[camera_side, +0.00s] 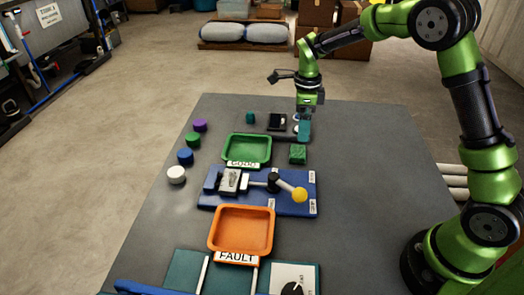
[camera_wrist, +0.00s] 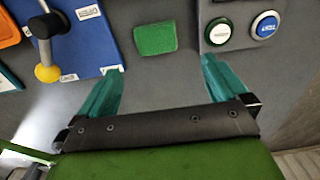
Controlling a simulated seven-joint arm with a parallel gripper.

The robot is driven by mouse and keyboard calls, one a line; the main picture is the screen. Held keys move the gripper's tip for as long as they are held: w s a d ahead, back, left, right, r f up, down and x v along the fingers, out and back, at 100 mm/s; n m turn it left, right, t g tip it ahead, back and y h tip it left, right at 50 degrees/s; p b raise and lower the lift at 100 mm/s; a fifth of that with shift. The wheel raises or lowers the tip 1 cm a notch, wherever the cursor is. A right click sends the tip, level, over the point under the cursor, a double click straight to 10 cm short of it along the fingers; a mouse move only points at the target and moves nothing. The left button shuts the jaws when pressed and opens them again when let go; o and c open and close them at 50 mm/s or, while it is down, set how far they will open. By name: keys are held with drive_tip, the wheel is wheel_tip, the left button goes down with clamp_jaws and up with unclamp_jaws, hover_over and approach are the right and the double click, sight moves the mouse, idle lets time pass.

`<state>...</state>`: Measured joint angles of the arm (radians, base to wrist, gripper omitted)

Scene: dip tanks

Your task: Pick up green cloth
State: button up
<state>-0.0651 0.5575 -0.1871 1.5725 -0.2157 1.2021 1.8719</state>
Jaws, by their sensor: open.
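The green cloth (camera_side: 298,154) is a small folded square lying flat on the dark table, right of the green tray. It also shows at the top middle of the wrist view (camera_wrist: 155,38). My gripper (camera_side: 304,138) has teal fingers pointing down and is just behind the cloth in the side view. In the wrist view my gripper (camera_wrist: 163,68) has its fingers wide apart with nothing between them. The cloth lies beyond the fingertips, roughly centred between them, and no contact shows.
The green GOOD tray (camera_side: 268,151) is left of the cloth. A blue fixture board (camera_side: 290,207) with a yellow-knobbed lever stands in front of it. A button panel (camera_wrist: 240,10) lies near the right finger in the wrist view. The orange FAULT tray (camera_side: 241,231) stands nearer.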

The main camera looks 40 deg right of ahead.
sight(300, 151)
wheel_tip(300, 151, down, 4)
drive_tip(key=shift+r, duration=0.1)
drive_tip(key=shift+s+a+f, duration=0.1)
drive_tip(key=shift+f, duration=1.3)
drive_tip(key=shift+s+a+f, duration=0.1)
drive_tip(key=shift+f, duration=1.25)
drive_tip(key=c, duration=1.1)
drive_tip(key=shift+o, duration=0.2)
drive_tip(key=shift+r, duration=0.1)
